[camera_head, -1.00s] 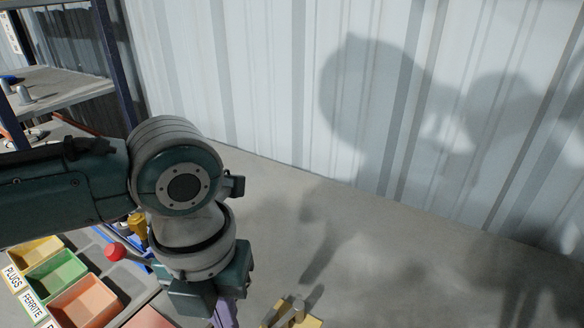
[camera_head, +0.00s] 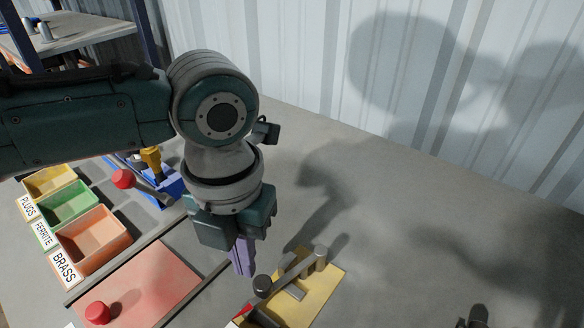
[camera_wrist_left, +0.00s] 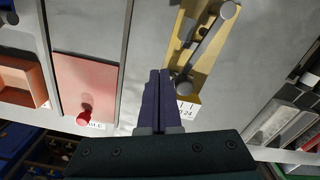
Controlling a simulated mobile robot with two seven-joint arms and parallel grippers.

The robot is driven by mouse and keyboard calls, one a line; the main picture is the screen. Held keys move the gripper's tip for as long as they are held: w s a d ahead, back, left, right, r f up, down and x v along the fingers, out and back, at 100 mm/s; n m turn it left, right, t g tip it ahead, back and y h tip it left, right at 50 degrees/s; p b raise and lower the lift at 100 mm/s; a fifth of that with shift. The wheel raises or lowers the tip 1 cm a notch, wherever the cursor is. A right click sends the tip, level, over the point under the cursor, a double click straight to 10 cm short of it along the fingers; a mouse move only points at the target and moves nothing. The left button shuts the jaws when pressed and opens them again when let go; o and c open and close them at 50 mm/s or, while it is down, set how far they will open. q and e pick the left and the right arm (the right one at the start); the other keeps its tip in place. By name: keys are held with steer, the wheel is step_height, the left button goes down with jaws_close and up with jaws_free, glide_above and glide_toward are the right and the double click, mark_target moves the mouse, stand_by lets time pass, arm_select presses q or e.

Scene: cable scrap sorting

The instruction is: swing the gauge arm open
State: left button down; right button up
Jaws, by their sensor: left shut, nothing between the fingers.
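The gauge has a yellow base plate (camera_head: 326,289) at the lower middle of the head view. A grey bar (camera_head: 292,272) lies across it, from an upright grey post (camera_head: 320,256) to a dark round knob (camera_head: 262,286). In the left wrist view the yellow plate (camera_wrist_left: 181,36), grey bar (camera_wrist_left: 207,47) and knob (camera_wrist_left: 183,87) show just right of the fingers. My left gripper (camera_head: 244,268) points down, its purple fingers shut and empty, left of the gauge and apart from the bar. The fingers (camera_wrist_left: 158,78) also show in the left wrist view.
A pink panel (camera_head: 145,284) with a red knob (camera_head: 98,313) lies left of the gauge. Bins labelled PLUGS, FERRITE and BRASS (camera_head: 128,240) stand farther left. A blue fixture with a red-ended lever (camera_head: 123,179) is behind. The bench right of the gauge is mostly clear.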

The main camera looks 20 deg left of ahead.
arm_select(q)
steer(key=s+d, duration=0.1)
steer(key=d, duration=0.1)
steer(key=s+d+p, duration=0.1)
steer(key=d, duration=0.1)
steer(key=s+d, duration=0.1)
steer(key=d, duration=0.1)
steer(key=shift+s+d, duration=0.1)
steer(key=shift+d, duration=0.25)
steer(key=d, duration=0.3)
steer(key=shift+d+f+b, duration=0.1)
steer(key=shift+d+b, duration=0.2)
steer(key=shift+b, duration=0.05)
steer(key=shift+w+d+b, duration=0.4)
steer(key=shift+d+b, duration=0.1)
steer(key=shift+d, duration=0.3)
arm_select(e)
steer(key=shift+w+f, duration=0.1)
steer(key=shift+f, duration=0.6)
